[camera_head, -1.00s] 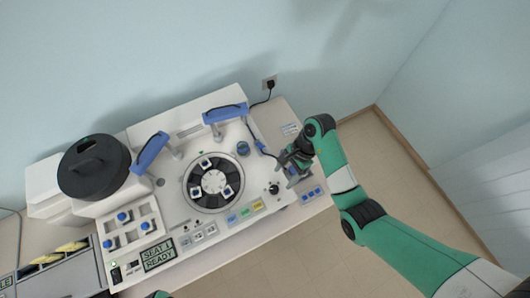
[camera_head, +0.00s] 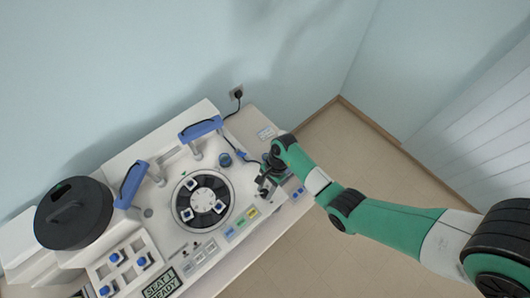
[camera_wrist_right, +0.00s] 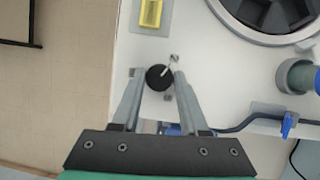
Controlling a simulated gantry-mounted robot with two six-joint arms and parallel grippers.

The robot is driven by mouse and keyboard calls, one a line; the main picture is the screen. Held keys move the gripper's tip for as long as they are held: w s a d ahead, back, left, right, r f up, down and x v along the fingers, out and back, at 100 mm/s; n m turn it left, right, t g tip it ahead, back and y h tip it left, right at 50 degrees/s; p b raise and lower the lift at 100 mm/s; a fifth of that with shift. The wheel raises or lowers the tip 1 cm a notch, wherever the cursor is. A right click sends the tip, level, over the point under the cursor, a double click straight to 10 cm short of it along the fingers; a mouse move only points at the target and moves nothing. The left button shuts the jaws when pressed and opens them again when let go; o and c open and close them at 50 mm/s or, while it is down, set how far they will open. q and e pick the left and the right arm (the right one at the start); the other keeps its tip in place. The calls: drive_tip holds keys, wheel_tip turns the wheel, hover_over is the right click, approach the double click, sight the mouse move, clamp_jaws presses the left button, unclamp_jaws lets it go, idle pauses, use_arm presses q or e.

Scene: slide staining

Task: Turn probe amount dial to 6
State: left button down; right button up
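The probe amount dial is a round black knob (camera_wrist_right: 158,78) with a white pointer, on the white machine's top panel. In the right wrist view the pointer slants toward the upper right. My right gripper (camera_wrist_right: 158,80) is open, with one finger on each side of the knob. The right finger is close to the knob and a gap shows at the left; I cannot tell whether either touches. In the head view my right gripper (camera_head: 264,187) is over the machine's right front corner and largely hides the dial. Dial numbers are not readable. My left gripper is out of view.
The machine has a round rotor (camera_head: 202,200), two blue handles (camera_head: 201,128), coloured buttons (camera_head: 240,224) and a display reading "SEAT 1 READY" (camera_head: 160,285). A blue-topped vial (camera_head: 225,159) and a cable lie near the gripper. A black lid (camera_head: 73,213) is at left.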

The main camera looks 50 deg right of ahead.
clamp_jaws()
drive_tip(key=shift+m, duration=0.3)
drive_tip(key=m+t, duration=0.1)
drive_tip(key=m, duration=0.3)
drive_tip(key=shift+s+t+h, duration=0.2)
drive_tip(key=shift+t+h, duration=0.1)
drive_tip(key=shift+t, duration=0.1)
drive_tip(key=m, duration=0.2)
drive_tip(key=m+t+h, duration=0.1)
drive_tip(key=m, duration=0.2)
drive_tip(key=shift+s+a+m+t, duration=0.1)
drive_tip(key=shift+m+t, duration=0.2)
drive_tip(key=o, duration=0.8)
unclamp_jaws()
drive_tip(key=shift+r, duration=0.1)
